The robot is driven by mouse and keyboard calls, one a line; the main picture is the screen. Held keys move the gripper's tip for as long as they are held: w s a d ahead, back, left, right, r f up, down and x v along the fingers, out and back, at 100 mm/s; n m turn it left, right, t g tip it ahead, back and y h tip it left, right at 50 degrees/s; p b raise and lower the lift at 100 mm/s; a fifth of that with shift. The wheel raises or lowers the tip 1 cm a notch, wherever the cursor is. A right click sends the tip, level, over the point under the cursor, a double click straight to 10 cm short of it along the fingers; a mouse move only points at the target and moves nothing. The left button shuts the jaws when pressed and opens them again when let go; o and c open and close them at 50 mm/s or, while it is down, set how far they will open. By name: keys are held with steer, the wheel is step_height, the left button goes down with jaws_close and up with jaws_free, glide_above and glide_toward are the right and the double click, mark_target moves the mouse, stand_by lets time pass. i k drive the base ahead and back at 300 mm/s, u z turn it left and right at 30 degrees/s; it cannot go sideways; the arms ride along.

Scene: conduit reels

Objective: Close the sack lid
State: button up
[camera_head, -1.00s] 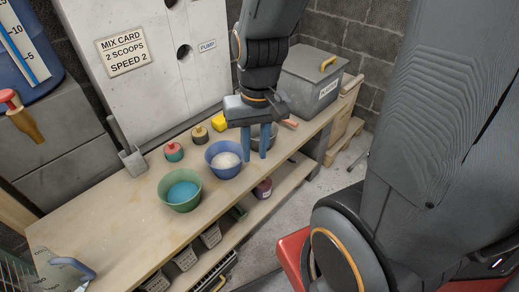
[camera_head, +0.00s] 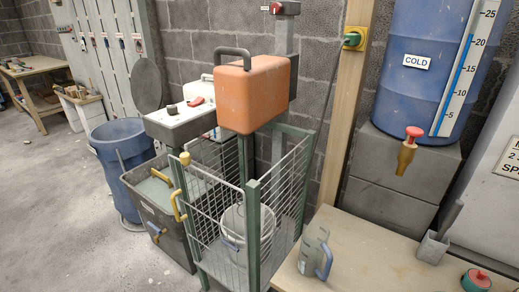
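No sack or lid that I can name for sure is in view, and the lidded box labelled "PLASTER" from the earlier frame is out of view. A dark grey round disc (camera_head: 149,88) stands upright behind a white control box; I cannot tell if it is a lid. A grey tub (camera_head: 172,238) with yellow handles stands on the floor, its top partly hidden by the cage. My gripper is not in view.
A green-posted wire cage (camera_head: 253,225) holds a white bucket (camera_head: 236,232) under an orange machine head (camera_head: 251,94). A blue bin (camera_head: 122,165) stands left. Floor is free at left.

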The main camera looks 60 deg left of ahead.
mark_target(147, 86)
steer(key=u, duration=3.45)
steer(key=k, duration=0.5)
steer(key=u, duration=0.75)
steer(key=i, duration=4.15)
steer(key=z, duration=0.35)
steer(key=i, duration=1.65)
steer(key=z, duration=0.4)
